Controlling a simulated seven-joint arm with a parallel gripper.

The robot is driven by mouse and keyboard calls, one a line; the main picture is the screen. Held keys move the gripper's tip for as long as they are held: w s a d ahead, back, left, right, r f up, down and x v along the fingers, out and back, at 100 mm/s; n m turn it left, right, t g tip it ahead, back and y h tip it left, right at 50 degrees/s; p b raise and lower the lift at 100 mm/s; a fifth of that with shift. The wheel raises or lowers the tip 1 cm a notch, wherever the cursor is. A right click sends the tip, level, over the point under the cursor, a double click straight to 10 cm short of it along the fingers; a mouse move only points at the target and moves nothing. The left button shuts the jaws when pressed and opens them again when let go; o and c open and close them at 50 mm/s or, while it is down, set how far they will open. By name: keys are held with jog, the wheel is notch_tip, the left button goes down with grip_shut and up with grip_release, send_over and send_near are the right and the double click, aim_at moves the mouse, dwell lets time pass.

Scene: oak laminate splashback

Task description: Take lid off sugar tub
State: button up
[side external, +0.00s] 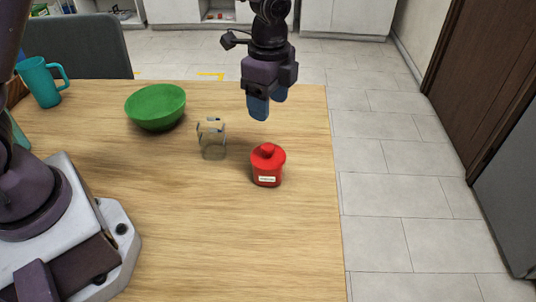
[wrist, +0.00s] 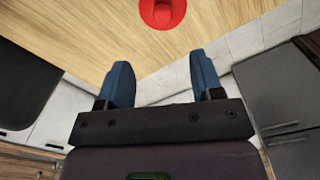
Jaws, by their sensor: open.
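The red sugar tub (side external: 267,173) stands upright on the wooden table, with a white label on its front. Its red lid (side external: 267,154), with a round knob, sits on top. In the wrist view the lid (wrist: 162,12) shows from above at the top edge, partly cut off. My gripper (side external: 268,106) hangs in the air above and beyond the tub, pointing down, with blue fingertips. In the wrist view my gripper (wrist: 160,80) is open, with its fingers apart and nothing between them. It does not touch the tub.
A clear glass jar (side external: 213,142) with a metal clasp stands left of the tub. A green bowl (side external: 156,107) and a teal mug (side external: 42,82) stand farther left. The table's right edge (side external: 335,180) is near the tub. The table (side external: 220,240) in front is clear.

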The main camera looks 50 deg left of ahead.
aim_at(268, 146)
jog(key=shift+m, duration=0.9)
notch_tip(268, 146, down, 12)
jog(key=shift+a+f, duration=0.1)
jog(key=shift+f, duration=0.15)
jog(key=c, duration=1)
